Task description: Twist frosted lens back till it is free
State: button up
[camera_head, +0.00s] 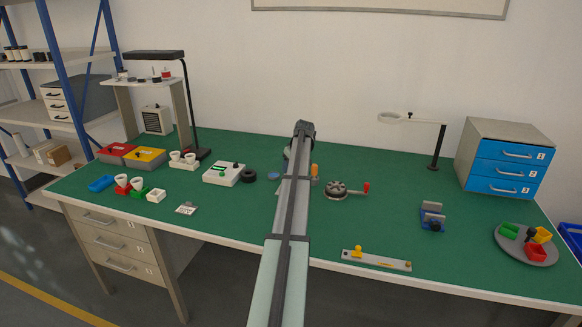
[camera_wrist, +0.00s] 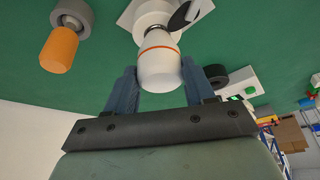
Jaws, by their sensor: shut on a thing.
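The frosted lens (camera_wrist: 158,72) is a white rounded cylinder with a thin orange ring near its far end, seen in the wrist view. It sits against a white rounded body (camera_wrist: 152,17) on a pale base, with a dark lever-like part (camera_wrist: 184,16) beside it. My gripper (camera_wrist: 159,66) is shut on the lens, one blue-grey finger on each side. Whether the lens is still joined to the white body I cannot tell. In the head view my own arm hides the lens and the fingers.
An orange cylinder (camera_wrist: 59,50) on a grey round part stands left of the lens in the wrist view. A black ring (camera_head: 248,176) and white box (camera_head: 223,174) lie left of my arm; a crank device (camera_head: 338,190) stands right. The green front tabletop (camera_head: 235,215) is mostly clear.

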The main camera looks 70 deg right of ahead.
jog(key=o, duration=1.1)
jog(key=shift+r, duration=0.1)
jog(key=v, duration=1.3)
jog(key=shift+r, duration=0.3)
